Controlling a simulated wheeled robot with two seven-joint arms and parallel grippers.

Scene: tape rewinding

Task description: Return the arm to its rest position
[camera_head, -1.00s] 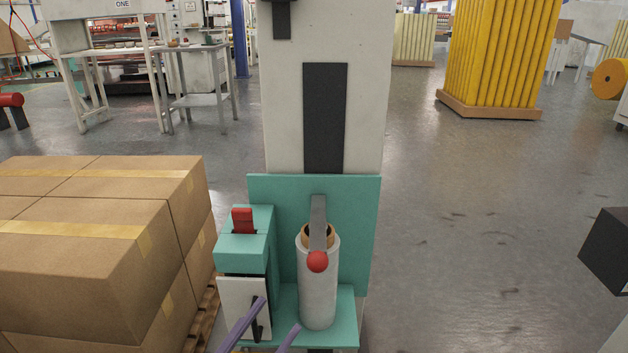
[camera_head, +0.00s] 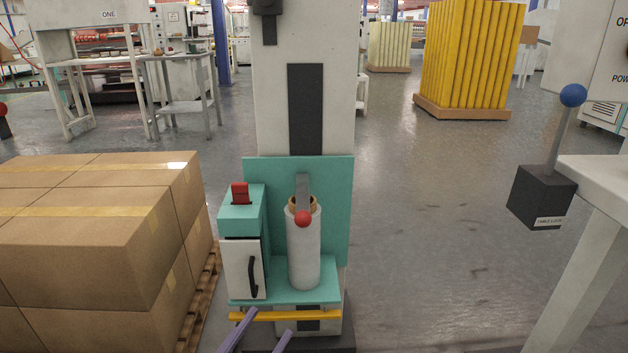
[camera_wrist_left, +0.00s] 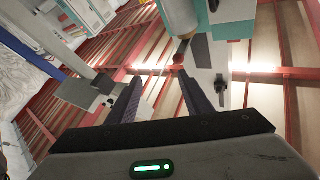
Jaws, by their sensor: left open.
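My left gripper (camera_head: 257,340) shows as two purple fingers at the bottom of the head view, apart and with nothing between them. It is below and in front of the teal machine (camera_head: 257,170), clear of it. In the left wrist view my gripper's fingers (camera_wrist_left: 156,100) are spread apart and empty. The machine carries a white roll (camera_head: 304,255) with a red-knobbed lever (camera_head: 303,218) over its top. To the left of the roll is a white door (camera_head: 239,270) with a black handle. My right gripper is in neither view.
Stacked cardboard boxes (camera_head: 85,245) on a wooden pallet (camera_head: 205,290) stand close on the left. A white table (camera_head: 600,180) with a blue-knobbed lever (camera_head: 572,97) on a black box is at the right. The floor (camera_head: 430,230) between is open.

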